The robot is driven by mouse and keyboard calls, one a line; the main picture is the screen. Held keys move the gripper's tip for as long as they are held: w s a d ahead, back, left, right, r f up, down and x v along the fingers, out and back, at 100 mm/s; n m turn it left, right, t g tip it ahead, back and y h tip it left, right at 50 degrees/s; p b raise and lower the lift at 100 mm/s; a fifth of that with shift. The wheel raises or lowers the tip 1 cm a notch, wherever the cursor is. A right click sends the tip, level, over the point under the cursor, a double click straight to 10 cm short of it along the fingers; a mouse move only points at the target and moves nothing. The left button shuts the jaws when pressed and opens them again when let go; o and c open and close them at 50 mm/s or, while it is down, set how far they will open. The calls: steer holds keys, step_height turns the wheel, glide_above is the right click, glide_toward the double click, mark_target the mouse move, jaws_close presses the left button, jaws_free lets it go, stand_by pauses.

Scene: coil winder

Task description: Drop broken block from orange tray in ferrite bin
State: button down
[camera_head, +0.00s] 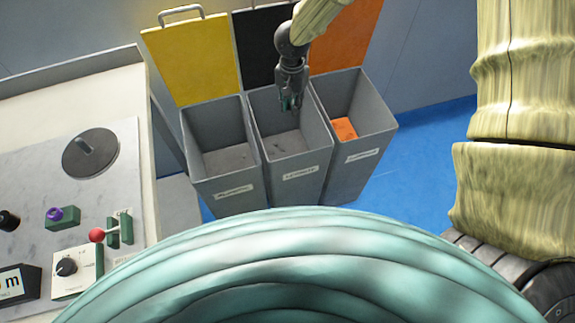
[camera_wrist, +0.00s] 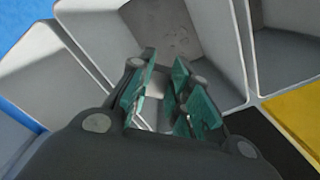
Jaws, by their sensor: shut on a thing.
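My gripper (camera_head: 290,106) points down over the mouth of the middle bin (camera_head: 300,160), the grey one with the black lid. Its label is too blurred to read surely. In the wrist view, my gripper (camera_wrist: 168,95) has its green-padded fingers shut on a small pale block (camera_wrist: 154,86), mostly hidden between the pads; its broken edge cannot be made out. The middle bin (camera_wrist: 95,35) lies below the fingers there, with a few small dark specks on its floor. The orange tray is not in view.
A bin with a yellow lid (camera_head: 192,55) stands on the left. A bin with an orange lid (camera_head: 345,45) stands on the right and holds an orange piece (camera_head: 343,129). A machine panel (camera_head: 70,200) with knobs is at the far left. Blue floor (camera_head: 420,150) is clear on the right.

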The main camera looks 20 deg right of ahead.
steer(key=c, duration=1.3)
jaws_free()
steer(key=shift+o, duration=0.2)
step_height(320, 180, up, 12)
